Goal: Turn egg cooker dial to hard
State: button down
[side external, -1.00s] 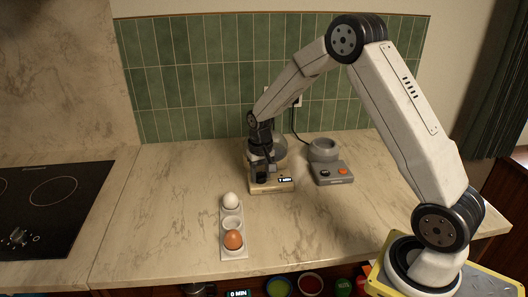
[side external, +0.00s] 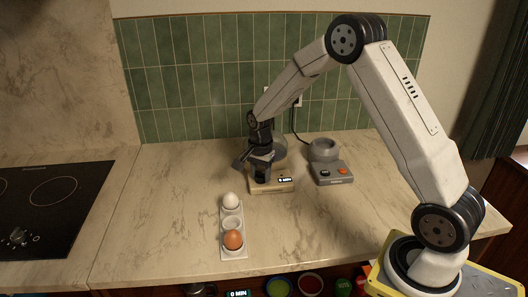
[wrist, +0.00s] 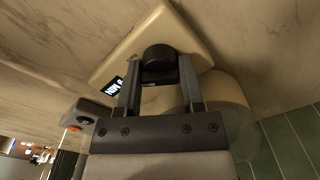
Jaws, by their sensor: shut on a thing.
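The egg cooker has a cream base (side external: 276,188) at the middle of the counter, with a small lit display (side external: 286,180) that seems to read 0 MIN. My gripper (side external: 260,179) points down at the left part of this base. In the wrist view, the cream base (wrist: 125,50) is seen at an angle, and the black round dial (wrist: 158,58) lies between the fingers of my gripper (wrist: 160,74), which is shut on it. The display (wrist: 113,86) appears upside down there. The dial's marks are hidden or too small to read.
A white egg holder (side external: 234,252) with a white egg (side external: 230,200) and a brown egg (side external: 233,239) stands in front of the cooker. A grey appliance (side external: 332,173) with an orange button stands to its right. A black cooktop (side external: 45,205) is at the left.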

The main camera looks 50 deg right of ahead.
jog(key=shift+m, duration=0.9)
jog(key=shift+c, duration=1.1)
grip_release()
jog(key=shift+r, duration=0.1)
jog(key=shift+r, duration=3.8)
